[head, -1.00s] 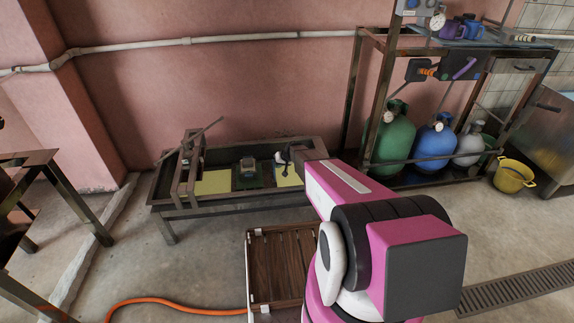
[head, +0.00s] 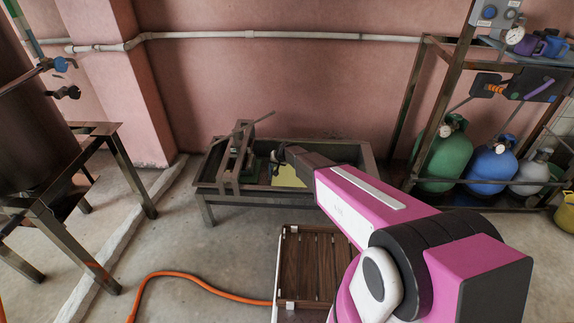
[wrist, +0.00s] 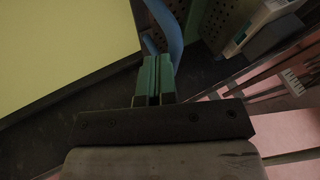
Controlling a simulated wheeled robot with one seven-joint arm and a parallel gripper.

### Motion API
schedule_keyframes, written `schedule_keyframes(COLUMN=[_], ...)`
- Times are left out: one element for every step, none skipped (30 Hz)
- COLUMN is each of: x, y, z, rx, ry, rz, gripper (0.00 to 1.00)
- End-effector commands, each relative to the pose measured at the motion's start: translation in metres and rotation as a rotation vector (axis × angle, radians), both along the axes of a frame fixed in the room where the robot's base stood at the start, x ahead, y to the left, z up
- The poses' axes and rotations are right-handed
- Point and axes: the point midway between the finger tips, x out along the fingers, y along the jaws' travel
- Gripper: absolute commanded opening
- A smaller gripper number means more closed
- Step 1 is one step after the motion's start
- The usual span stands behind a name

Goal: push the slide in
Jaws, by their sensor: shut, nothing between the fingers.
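The slide, a green carriage (head: 250,164), sits in the low metal trough (head: 208,190) under the frame with the lever. In the wrist view its dark perforated side (wrist: 211,18) and a pale box (wrist: 262,24) show at upper right. My gripper (head: 275,165) is shut and empty, low in the trough just right of the slide. In the wrist view the shut green fingers (wrist: 157,66) point at a blue curved strip (wrist: 168,28). I cannot tell whether they touch it. My arm and gripper hide part of the trough.
The metal frame (head: 235,172) with a lever (head: 250,124) stands over the trough's left end. A yellow panel (head: 288,177) lies right of the slide. A slatted wooden board (head: 310,262) is in front. Gas cylinders (head: 443,157) stand at right.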

Motion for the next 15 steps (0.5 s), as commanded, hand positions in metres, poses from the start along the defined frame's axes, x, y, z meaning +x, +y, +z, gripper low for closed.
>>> schedule_keyframes(x=[0.001, 0.001, 0.001, 0.0, 0.0, 0.0, 0.0, 0.0, 0.0, 0.0, 0.0, 0.0, 0.0, 0.0, 0.0], y=[0.01, 0.014, 0.019, 0.023, 0.026, 0.03, 0.032, 0.034, 0.036, 0.037, 0.039, 0.04, 0.041, 0.041, 0.042], z=[-0.001, -0.001, -0.001, -0.001, -0.001, -0.001, -0.001, -0.001, -0.001, -0.001, -0.001, -0.001, 0.0, -0.001, -0.001], rx=[-0.001, -0.001, -0.001, -0.001, -0.001, 0.0, 0.0, 0.0, 0.0, 0.0, 0.0, 0.0, 0.0, 0.0, 0.001], ry=[0.0, 0.0, 0.0, 0.0, 0.0, 0.0, 0.0, 0.0, 0.0, 0.0, 0.0, 0.0, 0.0, 0.0, 0.0], rz=[0.001, 0.001, 0.002, 0.002, 0.002, 0.001, 0.0, 0.0, 0.0, 0.0, 0.0, 0.0, 0.0, -0.001, 0.0], gripper=[0.0, 0.0, 0.0, 0.0, 0.0, 0.0, 0.0, 0.0, 0.0, 0.0, 0.0, 0.0, 0.0, 0.0, 0.0])
